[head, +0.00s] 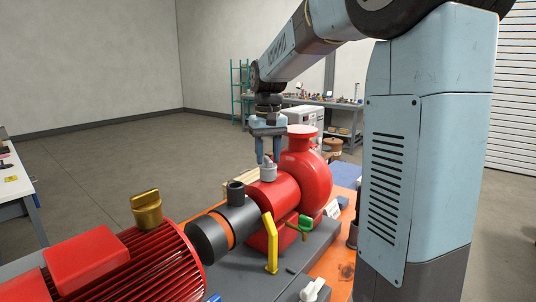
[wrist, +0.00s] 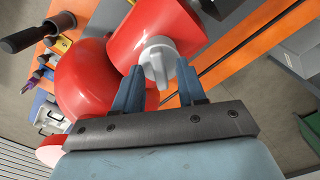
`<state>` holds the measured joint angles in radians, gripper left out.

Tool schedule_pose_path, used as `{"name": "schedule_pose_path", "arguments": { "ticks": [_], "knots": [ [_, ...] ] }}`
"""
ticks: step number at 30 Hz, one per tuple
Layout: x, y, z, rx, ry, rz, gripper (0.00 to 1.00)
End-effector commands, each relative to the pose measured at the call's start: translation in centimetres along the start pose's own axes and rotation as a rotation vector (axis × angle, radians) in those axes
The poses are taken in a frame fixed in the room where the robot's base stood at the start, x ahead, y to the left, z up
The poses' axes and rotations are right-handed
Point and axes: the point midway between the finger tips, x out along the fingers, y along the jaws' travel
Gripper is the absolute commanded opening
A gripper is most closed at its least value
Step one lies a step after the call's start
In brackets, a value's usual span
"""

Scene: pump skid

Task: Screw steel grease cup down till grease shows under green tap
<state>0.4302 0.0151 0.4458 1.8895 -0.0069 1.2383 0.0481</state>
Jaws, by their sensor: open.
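The steel grease cup (head: 267,172) stands on top of the red pump body in the head view. In the wrist view the cup (wrist: 158,54) is pale grey with a raised wing across its top. My gripper (head: 268,158) points down over the cup, fingers open. In the wrist view the fingertips of my gripper (wrist: 159,68) are on either side of the cup; I cannot tell whether they touch it. The green tap (head: 305,222) is low on the pump's near side. The spot under the tap is too small to show any grease clearly.
A brass cup (head: 146,208) sits on the red finned motor (head: 110,265). A dark cup (head: 236,193) stands on the shaft housing. A yellow bent lever (head: 270,243) and a white-handled fitting (head: 313,290) stand in front. The red flange (head: 302,131) rises behind my gripper.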

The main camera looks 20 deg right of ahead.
Motion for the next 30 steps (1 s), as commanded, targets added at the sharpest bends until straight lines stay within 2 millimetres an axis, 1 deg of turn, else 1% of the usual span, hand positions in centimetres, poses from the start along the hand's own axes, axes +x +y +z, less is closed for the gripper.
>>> {"name": "schedule_pose_path", "arguments": {
  "ticks": [5,15,18,30],
  "knots": [
    [0.00,0.00,0.00,0.000,0.000,0.000,0.40],
    [-0.01,0.00,-0.01,0.000,0.000,0.000,0.08],
    [-0.01,0.00,-0.01,0.000,0.000,0.000,0.00],
    [-0.02,-0.04,0.00,0.026,0.000,0.000,0.00]
  ]
}}
